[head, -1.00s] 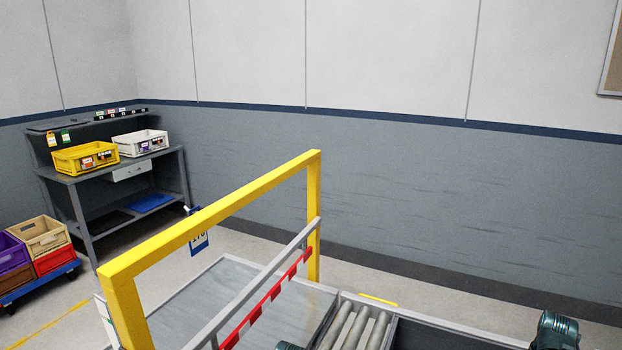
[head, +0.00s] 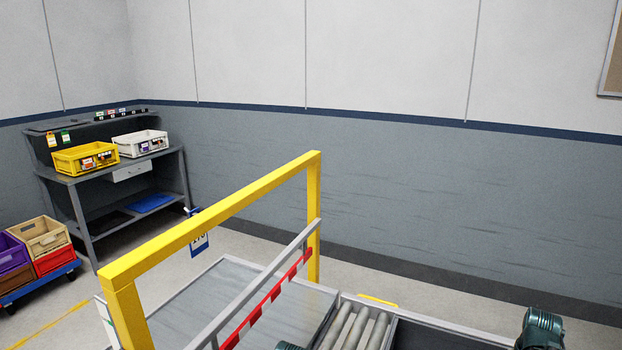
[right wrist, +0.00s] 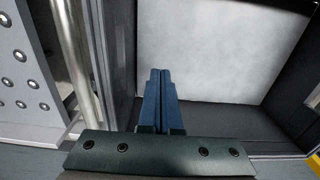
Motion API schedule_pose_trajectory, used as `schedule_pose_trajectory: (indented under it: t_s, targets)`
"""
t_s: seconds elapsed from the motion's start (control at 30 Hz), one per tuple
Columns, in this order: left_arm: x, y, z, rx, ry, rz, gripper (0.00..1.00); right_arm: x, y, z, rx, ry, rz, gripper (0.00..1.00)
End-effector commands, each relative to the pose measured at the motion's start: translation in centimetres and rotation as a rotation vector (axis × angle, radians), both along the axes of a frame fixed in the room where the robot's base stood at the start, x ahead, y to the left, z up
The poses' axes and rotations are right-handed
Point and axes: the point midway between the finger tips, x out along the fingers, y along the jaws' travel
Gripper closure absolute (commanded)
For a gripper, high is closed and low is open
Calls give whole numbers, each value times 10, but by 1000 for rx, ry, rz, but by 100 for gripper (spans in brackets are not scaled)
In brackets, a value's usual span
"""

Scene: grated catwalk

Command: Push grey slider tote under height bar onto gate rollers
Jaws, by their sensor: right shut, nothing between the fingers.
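The height bar (head: 270,293), grey with a red-and-white striped strip, runs slantwise between the posts of a yellow frame (head: 215,215). The gate rollers (head: 352,327) show at the bottom of the head view, cut off by its edge. In the right wrist view my right gripper (right wrist: 160,72) is shut and empty, its blue fingers together. Beyond them is a dark-walled, box-like space with a pale floor (right wrist: 215,50); I cannot tell whether this is the grey tote. The tote is not clearly seen in the head view. My left gripper is not in view.
A smooth grey deck (head: 205,300) lies beside the rollers, inside the yellow frame. A workbench with a yellow bin (head: 85,158) and a white bin (head: 140,143) stands at the far left. A cart of coloured crates (head: 40,237) is at the left edge.

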Motion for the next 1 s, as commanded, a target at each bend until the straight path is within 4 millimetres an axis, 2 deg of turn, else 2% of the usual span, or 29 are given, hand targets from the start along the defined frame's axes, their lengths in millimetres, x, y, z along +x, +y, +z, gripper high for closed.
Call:
schedule_pose_trajectory:
  t_s: [0.2, 0.7, 0.8, 1.0]
  targets:
    - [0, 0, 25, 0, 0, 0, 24, 0, 0, 25, 0, 0, 0, 100]
    - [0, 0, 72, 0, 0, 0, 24, 0, 0, 72, 0, 0, 0, 100]
    - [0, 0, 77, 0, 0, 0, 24, 0, 0, 78, 0, 0, 0, 100]
    - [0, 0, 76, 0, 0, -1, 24, 0, 0, 76, 0, 0, 0, 100]
